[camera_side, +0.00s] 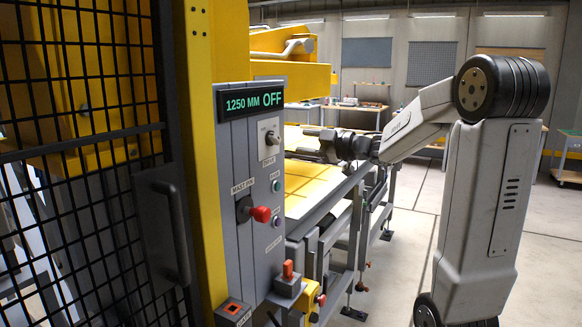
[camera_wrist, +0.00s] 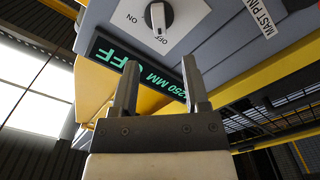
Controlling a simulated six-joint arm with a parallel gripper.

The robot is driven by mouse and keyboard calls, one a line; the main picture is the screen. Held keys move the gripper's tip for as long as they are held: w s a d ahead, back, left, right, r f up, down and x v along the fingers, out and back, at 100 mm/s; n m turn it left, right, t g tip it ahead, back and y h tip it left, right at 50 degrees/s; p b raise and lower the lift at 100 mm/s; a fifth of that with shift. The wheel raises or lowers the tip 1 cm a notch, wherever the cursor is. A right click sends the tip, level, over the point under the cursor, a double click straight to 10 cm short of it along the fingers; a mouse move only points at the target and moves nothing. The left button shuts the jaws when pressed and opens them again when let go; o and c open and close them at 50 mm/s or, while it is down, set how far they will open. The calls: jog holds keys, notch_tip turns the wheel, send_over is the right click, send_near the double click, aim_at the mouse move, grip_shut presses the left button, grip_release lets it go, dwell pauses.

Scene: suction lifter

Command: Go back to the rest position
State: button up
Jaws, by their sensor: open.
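My gripper (camera_side: 308,143) is open and empty. In the side view it stands just right of the grey control panel (camera_side: 240,160), apart from it as far as I can see. In the wrist view both fingers of my gripper (camera_wrist: 160,75) stand apart, with the dark display (camera_wrist: 150,70) behind them. The display reads 1250 MM OFF in green, and it also shows in the side view (camera_side: 252,102). A rotary switch (camera_wrist: 158,18) above the fingers points at OFF; it is small in the side view (camera_side: 271,138).
A mesh gate (camera_side: 75,110) and yellow post (camera_side: 200,200) stand left. The floor (camera_side: 550,260) at right is clear.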

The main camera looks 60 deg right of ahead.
jog(key=w+a+f+m+g+h, duration=0.1)
jog(key=a+f+m+g+h, duration=0.15)
jog(key=f, duration=0.55)
jog(key=w+a+f+m+g+h, duration=0.1)
jog(key=w+a+f+m+g, duration=0.2)
jog(key=f, duration=0.5)
jog(key=s+a+f+m+g+y, duration=0.1)
jog(key=s+a+f+g, duration=0.4)
jog(key=a, duration=0.5)
jog(key=s+a+f+m+g+y, duration=0.2)
jog(key=s+a+f+g, duration=0.3)
jog(key=a+f, duration=0.3)
jog(key=shift+s+a+f+m, duration=0.35)
jog(key=shift+s+a, duration=0.55)
jog(key=shift+a, duration=0.15)
